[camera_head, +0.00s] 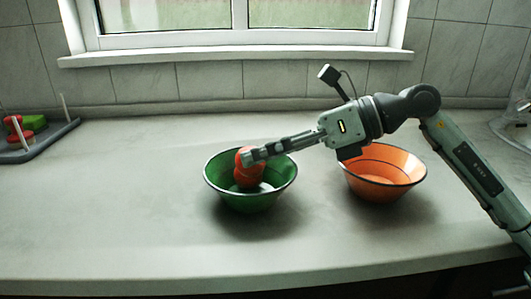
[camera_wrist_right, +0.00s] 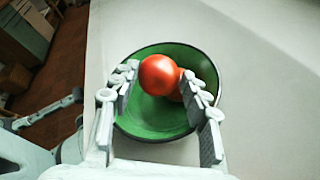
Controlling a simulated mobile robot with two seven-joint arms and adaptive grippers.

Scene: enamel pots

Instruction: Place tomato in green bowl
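A red tomato (camera_wrist_right: 158,75) sits between the fingertips of my right gripper (camera_wrist_right: 160,72), which look closed against its two sides. In the head view the right gripper (camera_head: 247,156) reaches in from the right, over the green bowl (camera_head: 256,201). The tomato (camera_head: 242,153) shows at its tips, partly covered by them. A second red round thing (camera_head: 248,179) shows lower, inside the green bowl; in the wrist view it is mostly hidden behind the tomato. The green bowl (camera_wrist_right: 160,124) lies below the fingers in the wrist view.
An orange bowl (camera_head: 383,188) stands right of the green bowl, under my right arm. A grey rack (camera_head: 50,140) with upright pegs and red and green pieces is at the far left. A window and tiled wall stand behind.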

